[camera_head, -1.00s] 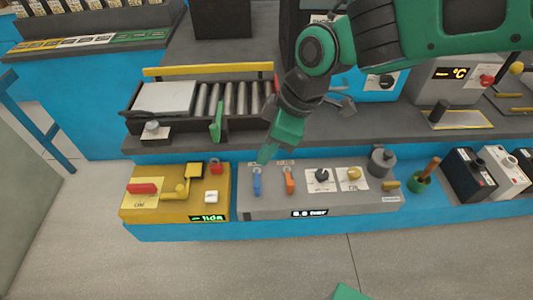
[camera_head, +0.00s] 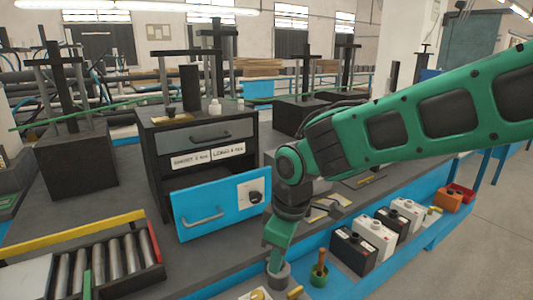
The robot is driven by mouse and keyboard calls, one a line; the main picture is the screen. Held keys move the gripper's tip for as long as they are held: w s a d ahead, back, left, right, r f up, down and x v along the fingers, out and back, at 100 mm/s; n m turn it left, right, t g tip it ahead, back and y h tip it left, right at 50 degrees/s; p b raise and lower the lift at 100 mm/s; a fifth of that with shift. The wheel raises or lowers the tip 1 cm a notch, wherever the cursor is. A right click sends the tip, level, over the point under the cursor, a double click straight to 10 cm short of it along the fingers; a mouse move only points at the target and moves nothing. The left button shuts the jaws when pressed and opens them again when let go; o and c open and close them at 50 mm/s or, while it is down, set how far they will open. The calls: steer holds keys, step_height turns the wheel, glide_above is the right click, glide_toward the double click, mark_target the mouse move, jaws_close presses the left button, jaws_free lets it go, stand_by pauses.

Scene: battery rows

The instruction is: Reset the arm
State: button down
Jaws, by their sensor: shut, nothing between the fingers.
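My gripper (camera_head: 274,262) hangs from the green and black arm that comes in from the right. It points down, with its green fingers together and nothing seen between them. Its tip is over or in front of a grey round part (camera_head: 279,275) at the bench's front; I cannot tell whether they touch. A green cup (camera_head: 319,275) with a wooden-handled tool stands just right of it.
A drawer cabinet (camera_head: 205,140) with a protruding blue drawer (camera_head: 222,207) stands behind the gripper. A roller conveyor (camera_head: 110,260) is at lower left. Several black and white batteries (camera_head: 373,235) and an orange box (camera_head: 447,201) line the right shelf.

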steer(key=s+d+r+m+h, duration=0.2)
steer(key=d+m, duration=0.7)
steer(key=d, duration=1.4)
steer(key=s+d+f+m+g, duration=0.1)
steer(key=s+d+m, duration=0.9)
steer(key=s+d, duration=0.6)
steer(key=shift+f+m+y, duration=0.15)
steer(key=shift+m+y, duration=0.15)
steer(key=shift+m, duration=0.1)
steer(key=shift+w, duration=0.15)
steer(key=shift+w+f, duration=0.25)
steer(key=shift+w, duration=0.25)
